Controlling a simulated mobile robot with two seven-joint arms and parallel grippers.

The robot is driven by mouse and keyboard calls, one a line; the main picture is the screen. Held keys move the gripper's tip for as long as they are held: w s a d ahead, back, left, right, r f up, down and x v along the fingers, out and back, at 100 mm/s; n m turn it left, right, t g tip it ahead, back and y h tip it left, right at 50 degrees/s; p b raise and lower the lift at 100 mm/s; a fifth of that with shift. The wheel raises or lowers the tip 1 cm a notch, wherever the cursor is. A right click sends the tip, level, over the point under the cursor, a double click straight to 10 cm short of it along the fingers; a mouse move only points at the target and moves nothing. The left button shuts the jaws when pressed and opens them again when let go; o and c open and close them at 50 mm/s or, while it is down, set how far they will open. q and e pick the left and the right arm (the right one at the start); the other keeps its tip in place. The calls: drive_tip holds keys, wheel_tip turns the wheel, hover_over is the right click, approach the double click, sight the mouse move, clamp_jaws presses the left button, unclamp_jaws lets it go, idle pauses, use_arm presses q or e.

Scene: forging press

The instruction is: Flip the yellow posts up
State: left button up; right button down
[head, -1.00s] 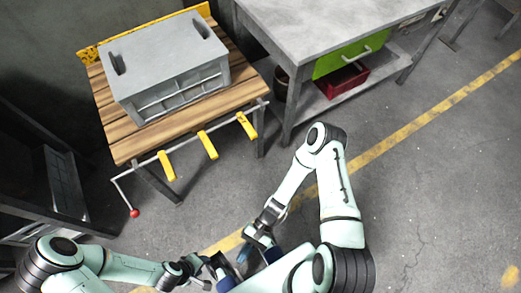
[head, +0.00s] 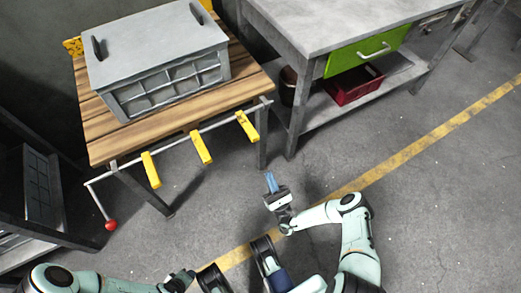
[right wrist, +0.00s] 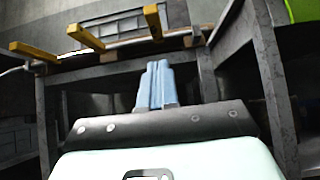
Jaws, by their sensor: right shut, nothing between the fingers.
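Three yellow posts hang down and outward from a metal rod along the front edge of the wooden table: a left post (head: 151,170), a middle post (head: 201,147) and a right post (head: 247,126). In the right wrist view the left (right wrist: 33,52), middle (right wrist: 85,38) and right (right wrist: 153,21) posts stick out toward me. My right gripper (head: 271,182) is shut and empty, below and in front of the right post, apart from it. Its blue fingers (right wrist: 157,85) point toward the table. My left arm reaches the bottom edge; its fingers are out of view.
A grey crate (head: 160,60) stands on the wooden table (head: 105,140). The rod's left end bends down to a red ball (head: 110,224). A grey workbench (head: 330,20) with a green drawer (head: 365,52) stands to the right. The floor before the table is open.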

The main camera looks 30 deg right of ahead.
drive_tip(key=shift+r, duration=0.1)
drive_tip(key=s+r+x, duration=0.2)
drive_tip(key=x, duration=1)
drive_tip(key=shift+w+r, duration=0.25)
drive_tip(key=shift+w, duration=0.05)
use_arm(q)
drive_tip(key=shift+r, duration=0.1)
use_arm(e)
drive_tip(key=shift+a, duration=0.1)
